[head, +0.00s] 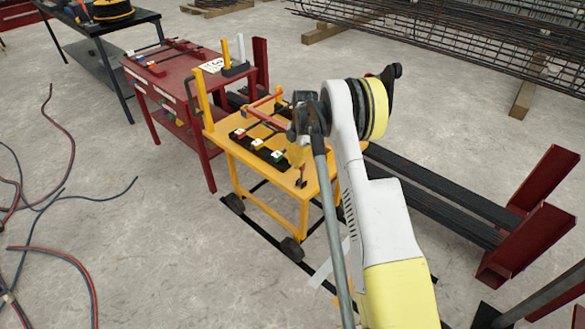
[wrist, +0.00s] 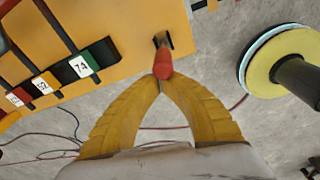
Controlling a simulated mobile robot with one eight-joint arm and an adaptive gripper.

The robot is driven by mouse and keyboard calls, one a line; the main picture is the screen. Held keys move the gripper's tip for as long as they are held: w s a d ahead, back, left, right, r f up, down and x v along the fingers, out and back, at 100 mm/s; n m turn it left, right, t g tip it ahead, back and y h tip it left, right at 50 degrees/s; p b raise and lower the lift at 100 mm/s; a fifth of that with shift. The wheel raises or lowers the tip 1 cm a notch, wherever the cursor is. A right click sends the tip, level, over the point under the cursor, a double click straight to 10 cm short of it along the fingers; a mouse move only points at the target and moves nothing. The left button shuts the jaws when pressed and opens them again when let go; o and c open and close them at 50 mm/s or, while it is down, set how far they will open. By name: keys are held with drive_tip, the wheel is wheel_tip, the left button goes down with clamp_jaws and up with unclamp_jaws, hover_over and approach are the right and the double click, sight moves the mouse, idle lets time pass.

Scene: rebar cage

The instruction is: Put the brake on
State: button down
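The yellow cart (head: 262,170) stands on dark wheels in the middle of the head view. A short lever with a red grip (wrist: 163,62) rises at the edge of its top in the wrist view; I take it for the brake lever. In the head view a small dark upright (head: 301,178) shows near that corner. My gripper (wrist: 160,80) points at the red grip, its yellow fingertips together at the grip's near end. Whether they touch it I cannot tell. In the head view my gripper (head: 297,154) is over the cart's near right corner, partly hidden by my arm.
Labelled rods lie on the cart, one with a green block (wrist: 84,66). A red table (head: 165,75) stands close behind left. Dark bars (head: 440,190) on red supports (head: 525,245) lie right. Hoses (head: 70,250) cross the floor at left.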

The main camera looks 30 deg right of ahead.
drive_tip(key=shift+w+d+f, duration=0.1)
drive_tip(key=shift+w+d, duration=0.25)
drive_tip(key=shift+d, duration=0.55)
drive_tip(key=shift+w+d, duration=0.3)
drive_tip(key=shift+d, duration=0.55)
drive_tip(key=shift+w+d+f, duration=0.1)
drive_tip(key=shift+w+d, duration=0.25)
drive_tip(key=shift+d, duration=0.55)
drive_tip(key=shift+d, duration=0.1)
drive_tip(key=shift+r, duration=0.1)
